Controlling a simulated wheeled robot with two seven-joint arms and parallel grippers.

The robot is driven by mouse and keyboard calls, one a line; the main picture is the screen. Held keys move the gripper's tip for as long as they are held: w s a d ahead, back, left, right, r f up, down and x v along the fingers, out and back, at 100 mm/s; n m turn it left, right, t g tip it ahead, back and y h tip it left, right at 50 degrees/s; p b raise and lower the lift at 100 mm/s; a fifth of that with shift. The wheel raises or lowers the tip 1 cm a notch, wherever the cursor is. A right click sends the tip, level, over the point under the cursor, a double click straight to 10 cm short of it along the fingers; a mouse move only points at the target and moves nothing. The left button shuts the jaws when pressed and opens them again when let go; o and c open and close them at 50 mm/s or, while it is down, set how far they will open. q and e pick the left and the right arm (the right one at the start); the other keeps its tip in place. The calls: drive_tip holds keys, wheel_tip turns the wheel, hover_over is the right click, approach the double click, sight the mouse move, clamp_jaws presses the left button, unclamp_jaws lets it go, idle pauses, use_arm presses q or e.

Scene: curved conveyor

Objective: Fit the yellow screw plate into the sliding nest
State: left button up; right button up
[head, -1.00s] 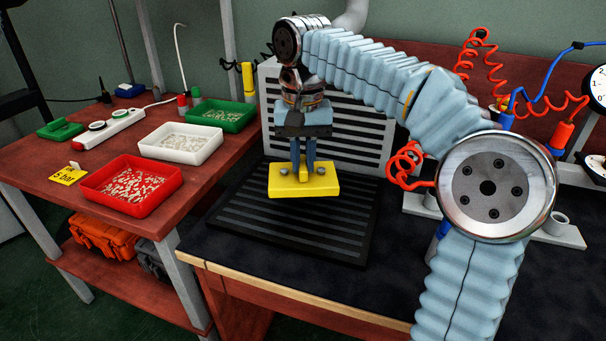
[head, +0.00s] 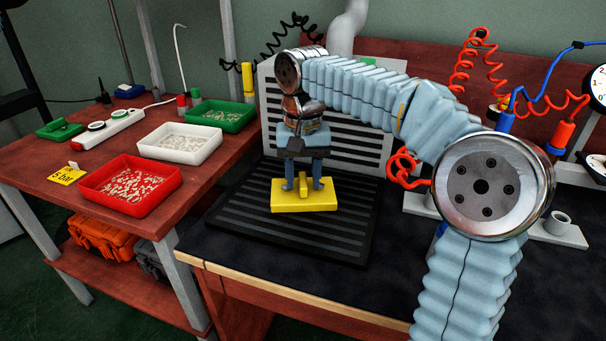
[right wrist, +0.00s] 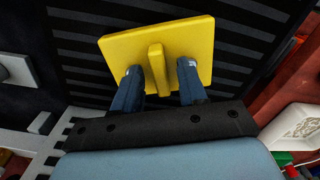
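The yellow screw plate (head: 304,203) is a flat rectangle with a raised middle rib. It is over the black grooved board (head: 255,225) and looks to rest on it, slightly turned to the grooves. My right gripper (head: 303,186) is just above it, with its fingers spread on either side of the rib. In the right wrist view my right gripper (right wrist: 160,82) shows gaps between both fingers and the rib of the plate (right wrist: 130,43). The plate's screws are not visible now. I cannot make out the sliding nest for certain. My left gripper is not in view.
A grey slotted panel (head: 345,130) stands behind the board. On the left bench are red (head: 130,201), white (head: 178,156) and green (head: 222,130) trays. Red coiled hoses (head: 405,168) and grey fixtures (head: 560,232) are at the right. The dark tabletop before the board is clear.

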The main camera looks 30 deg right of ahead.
drive_tip(key=shift+r, duration=0.1)
wheel_tip(320, 180, up, 11)
drive_tip(key=p, duration=0.2)
drive_tip(key=shift+r, duration=0.45)
drive_tip(key=shift+c, duration=1.1)
drive_tip(key=b, duration=0.4)
hover_over(303, 181)
wheel_tip(303, 181, down, 7)
drive_tip(key=shift+r, duration=0.1)
wheel_tip(303, 181, down, 6)
drive_tip(key=shift+b, duration=0.7)
